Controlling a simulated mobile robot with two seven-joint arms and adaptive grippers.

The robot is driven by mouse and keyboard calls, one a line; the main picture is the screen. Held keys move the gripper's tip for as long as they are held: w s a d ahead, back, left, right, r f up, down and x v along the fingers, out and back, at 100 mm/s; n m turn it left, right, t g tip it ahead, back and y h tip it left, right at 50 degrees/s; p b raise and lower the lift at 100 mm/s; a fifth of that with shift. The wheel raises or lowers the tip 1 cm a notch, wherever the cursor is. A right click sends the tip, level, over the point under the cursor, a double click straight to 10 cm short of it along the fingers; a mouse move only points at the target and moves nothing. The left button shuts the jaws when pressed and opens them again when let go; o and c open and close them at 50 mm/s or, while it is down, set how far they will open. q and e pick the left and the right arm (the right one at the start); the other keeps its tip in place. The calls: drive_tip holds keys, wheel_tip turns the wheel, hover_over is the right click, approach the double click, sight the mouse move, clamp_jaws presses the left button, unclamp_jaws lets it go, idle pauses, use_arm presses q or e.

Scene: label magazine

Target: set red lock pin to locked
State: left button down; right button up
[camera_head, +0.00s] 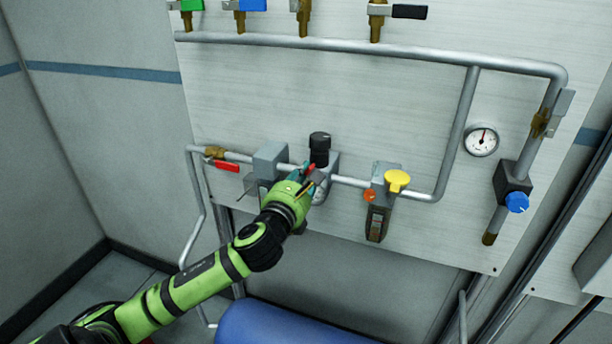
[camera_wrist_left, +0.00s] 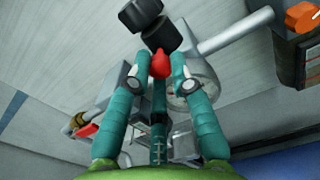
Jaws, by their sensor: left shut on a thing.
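The red lock pin (camera_wrist_left: 161,64) shows as a small red knob just below a black ribbed knob (camera_wrist_left: 160,38) in the left wrist view. My left gripper (camera_wrist_left: 158,77) has its teal fingers closed around the red pin, with its tip showing between them. In the head view my left gripper (camera_head: 305,177) reaches up to the lower pipe, and a bit of red shows at its fingertips under the black knob (camera_head: 320,142). The fingers hide most of the pin, so I cannot tell its position. My right gripper is out of view.
A grey box (camera_head: 270,158) and a red-handled valve (camera_head: 222,164) sit left of the gripper. A yellow knob (camera_head: 397,180) is on the right, with a pressure gauge (camera_head: 481,139) and blue knob (camera_head: 517,201) beyond. A blue tank (camera_head: 285,325) lies below.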

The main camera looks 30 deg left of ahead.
use_arm(q)
drive_tip(key=shift+w+a+r+p, duration=0.15)
drive_tip(key=shift+w+r+p, duration=0.1)
drive_tip(key=shift+w+p, duration=0.35)
drive_tip(key=shift+w+a, duration=0.1)
drive_tip(key=shift+w, duration=0.2)
drive_tip(key=shift+f, duration=0.1)
drive_tip(key=c, duration=1.1)
unclamp_jaws()
drive_tip(key=shift+w+f, duration=0.1)
drive_tip(key=shift+w, duration=0.05)
drive_tip(key=v, duration=1.2)
